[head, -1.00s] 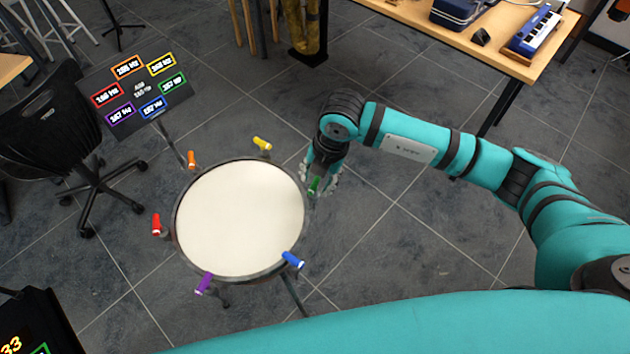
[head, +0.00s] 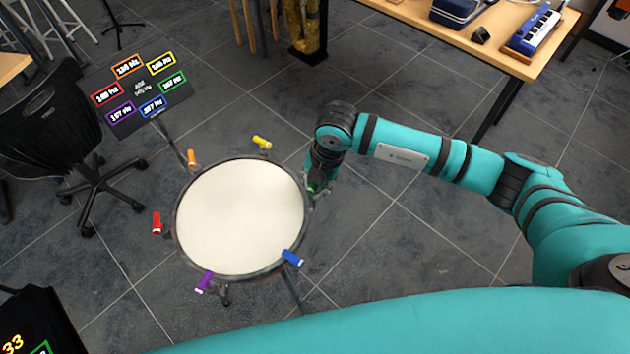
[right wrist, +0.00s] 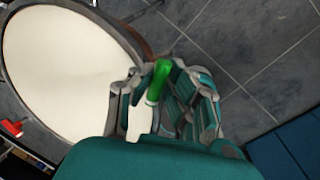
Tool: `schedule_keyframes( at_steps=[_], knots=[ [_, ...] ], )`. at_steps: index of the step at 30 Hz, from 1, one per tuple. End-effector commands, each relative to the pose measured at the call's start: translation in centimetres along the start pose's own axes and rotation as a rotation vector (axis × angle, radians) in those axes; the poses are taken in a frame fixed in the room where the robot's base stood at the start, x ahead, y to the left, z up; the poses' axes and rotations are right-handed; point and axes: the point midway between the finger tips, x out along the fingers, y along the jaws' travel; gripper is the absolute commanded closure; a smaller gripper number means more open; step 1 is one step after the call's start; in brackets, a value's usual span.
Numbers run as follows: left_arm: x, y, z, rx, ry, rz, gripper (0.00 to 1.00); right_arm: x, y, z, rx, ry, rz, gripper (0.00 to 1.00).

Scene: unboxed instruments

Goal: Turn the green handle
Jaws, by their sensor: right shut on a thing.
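The green handle (right wrist: 158,80) sits at the right rim of a round drum with a white head (head: 240,215). In the right wrist view it stands between the two fingers of my right gripper (right wrist: 160,92). My right gripper (head: 318,186) is shut on the green handle, and in the head view its fingers hide most of it. The drum head also shows at the left of the right wrist view (right wrist: 60,65). My left gripper is not in view.
Other handles ring the drum: yellow (head: 262,142), orange (head: 191,157), red (head: 156,222), purple (head: 203,283) and blue (head: 292,258). A display panel with coloured readouts (head: 138,92) stands behind left, near a black chair (head: 50,125). A wooden table (head: 500,50) is at the back right.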

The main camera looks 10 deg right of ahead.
Motion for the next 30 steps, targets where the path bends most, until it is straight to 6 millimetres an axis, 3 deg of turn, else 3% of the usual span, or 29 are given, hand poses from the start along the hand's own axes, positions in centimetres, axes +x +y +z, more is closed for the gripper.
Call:
schedule_keyframes(
  at_steps=[11, 30],
  knots=[
    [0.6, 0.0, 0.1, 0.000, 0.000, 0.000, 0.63, -0.1, 0.3, 0.2, -0.056, 0.006, 0.010, 1.00],
    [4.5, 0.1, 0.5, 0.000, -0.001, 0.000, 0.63, -0.1, 0.6, 0.4, -0.509, 0.089, 0.014, 1.00]
  ],
)
